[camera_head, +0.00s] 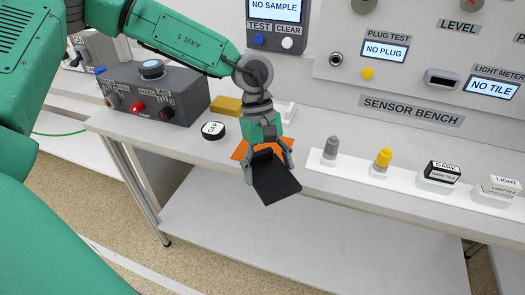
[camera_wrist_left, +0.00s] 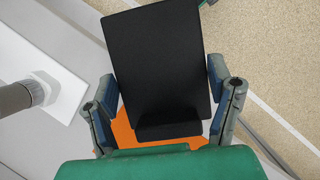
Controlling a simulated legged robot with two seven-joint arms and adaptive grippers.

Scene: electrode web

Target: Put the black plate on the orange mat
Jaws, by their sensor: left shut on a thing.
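The black plate (camera_head: 275,184) is a flat rectangle with a small raised block at one end. My left gripper (camera_head: 268,168) is shut on it, with one finger along each side. In the left wrist view the plate (camera_wrist_left: 160,60) fills the middle between the fingers (camera_wrist_left: 162,95). The orange mat (camera_head: 240,151) lies on the bench behind and under the gripper, mostly hidden. Orange also shows beside the plate's block end in the wrist view (camera_wrist_left: 124,132). The plate tilts down toward the bench's front edge and reaches past it. Whether it touches the mat is unclear. My right gripper is out of view.
A round CAP piece (camera_head: 213,130) and a yellow block (camera_head: 226,105) sit left of the mat. A grey control box (camera_head: 155,95) stands farther left. A white strip (camera_head: 400,185) with a grey plug, a yellow plug and two tiles lies to the right.

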